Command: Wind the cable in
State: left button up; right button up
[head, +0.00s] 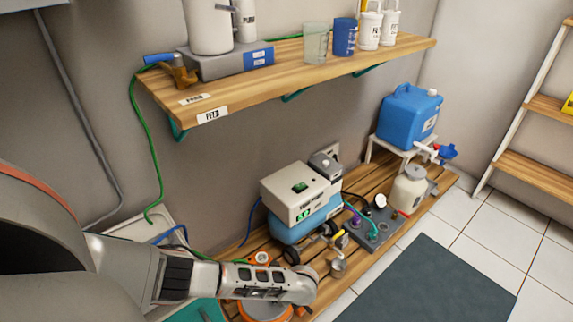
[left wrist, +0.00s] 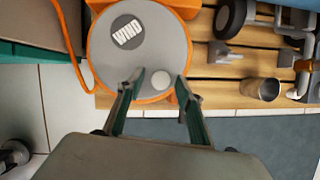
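An orange cable reel (head: 264,309) stands on the slatted wooden platform, partly hidden under my left arm in the head view. A small pale round knob (left wrist: 162,88) sits near the disc's edge. An orange cable (left wrist: 66,42) runs from the reel's left side. My left gripper (left wrist: 162,80) is open, its two fingertips over the disc with the knob between them. I cannot tell whether they touch it. My right gripper is not in view.
A pump unit with a white box (head: 298,190) stands behind the reel. A metal cup (head: 338,268) stands right of it on the wooden platform (left wrist: 220,92). A shelf (head: 300,55) is overhead. A dark mat (head: 430,285) lies on clear tiled floor at right.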

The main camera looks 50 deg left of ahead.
pick_arm(q)
jog(key=shift+w+r, duration=0.1)
grip_shut()
dwell(0.6)
